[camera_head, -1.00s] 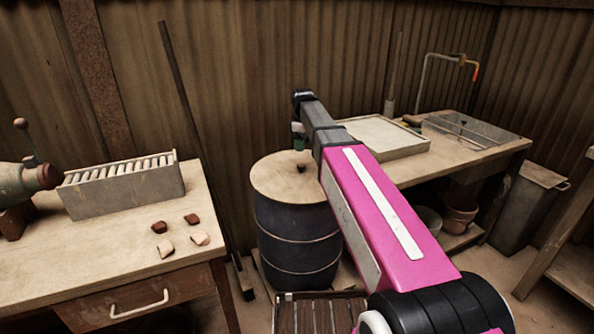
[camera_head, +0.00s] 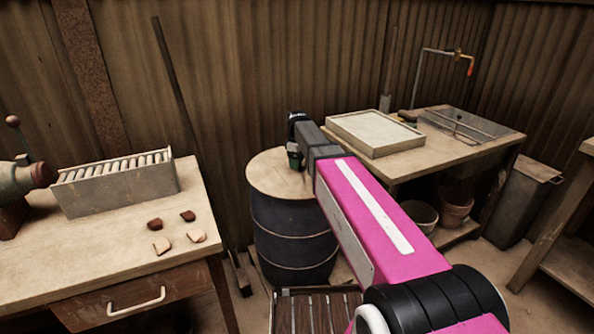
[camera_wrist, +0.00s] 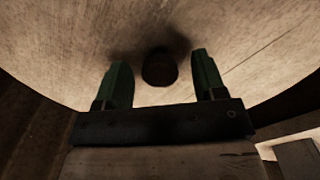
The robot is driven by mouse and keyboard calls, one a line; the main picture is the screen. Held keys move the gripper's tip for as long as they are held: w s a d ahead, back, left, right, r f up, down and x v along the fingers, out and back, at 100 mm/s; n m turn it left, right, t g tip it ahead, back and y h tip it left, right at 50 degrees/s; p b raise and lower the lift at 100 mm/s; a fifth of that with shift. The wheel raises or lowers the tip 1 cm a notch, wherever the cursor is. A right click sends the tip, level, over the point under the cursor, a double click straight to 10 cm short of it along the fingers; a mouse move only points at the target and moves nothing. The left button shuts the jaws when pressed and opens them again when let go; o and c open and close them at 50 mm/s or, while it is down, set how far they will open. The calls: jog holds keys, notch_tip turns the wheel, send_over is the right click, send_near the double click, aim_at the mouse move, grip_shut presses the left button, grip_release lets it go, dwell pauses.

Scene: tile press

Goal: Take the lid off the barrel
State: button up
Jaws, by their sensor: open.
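The dark blue barrel (camera_head: 292,232) stands on the floor between the two tables, with its round pale wooden lid (camera_head: 268,177) on top. In the wrist view the lid (camera_wrist: 225,45) fills most of the picture, and its dark round knob (camera_wrist: 159,67) is near the centre. My gripper (camera_wrist: 160,80) is open, with its green fingers on either side of the knob and apart from it. In the head view my gripper (camera_head: 296,158) is over the right part of the lid and hides the knob.
The left table (camera_head: 90,245) bears a grey rack (camera_head: 115,187) and several small tile pieces. The right table (camera_head: 460,155) bears a shallow tray (camera_head: 374,133) and a sink (camera_head: 462,128), close beside my arm. A pole (camera_head: 178,90) leans on the wall behind the barrel.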

jog(key=shift+f, duration=0.35)
grip_shut()
